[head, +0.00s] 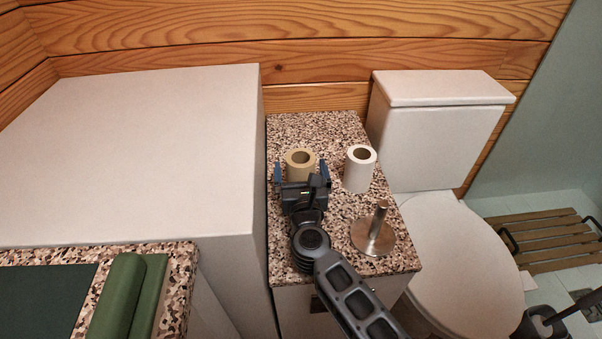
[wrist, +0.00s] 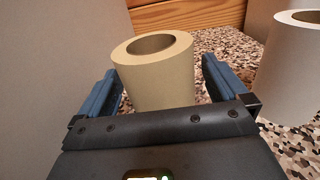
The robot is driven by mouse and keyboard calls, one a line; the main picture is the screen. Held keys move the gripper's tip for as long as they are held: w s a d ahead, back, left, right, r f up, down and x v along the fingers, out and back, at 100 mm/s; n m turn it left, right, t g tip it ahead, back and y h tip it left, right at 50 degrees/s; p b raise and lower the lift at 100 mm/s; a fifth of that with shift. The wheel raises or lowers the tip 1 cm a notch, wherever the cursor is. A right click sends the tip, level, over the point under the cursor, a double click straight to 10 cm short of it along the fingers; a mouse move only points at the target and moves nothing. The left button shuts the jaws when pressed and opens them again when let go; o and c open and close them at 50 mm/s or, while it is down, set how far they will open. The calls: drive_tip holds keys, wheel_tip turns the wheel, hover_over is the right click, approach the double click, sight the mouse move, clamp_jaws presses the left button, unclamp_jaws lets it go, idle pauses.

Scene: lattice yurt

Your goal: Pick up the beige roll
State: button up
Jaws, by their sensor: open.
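The beige roll (head: 300,161) stands upright on the speckled countertop (head: 312,128), near its left side. In the wrist view the beige roll (wrist: 157,80) stands between the two blue fingers of my gripper (wrist: 160,88), with a gap showing on each side. My gripper (head: 302,174) is open and low over the counter, around the near side of the roll in the head view. The lower near part of the roll is hidden by the gripper body.
A white roll (head: 359,170) stands just right of the beige roll, also in the wrist view (wrist: 292,65). A metal holder with an upright post (head: 374,236) stands nearer. A tall white block (head: 150,150) rises close at left. A toilet (head: 450,240) is at right.

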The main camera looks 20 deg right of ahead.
drive_tip(key=shift+x, duration=1.05)
drive_tip(key=c, duration=1)
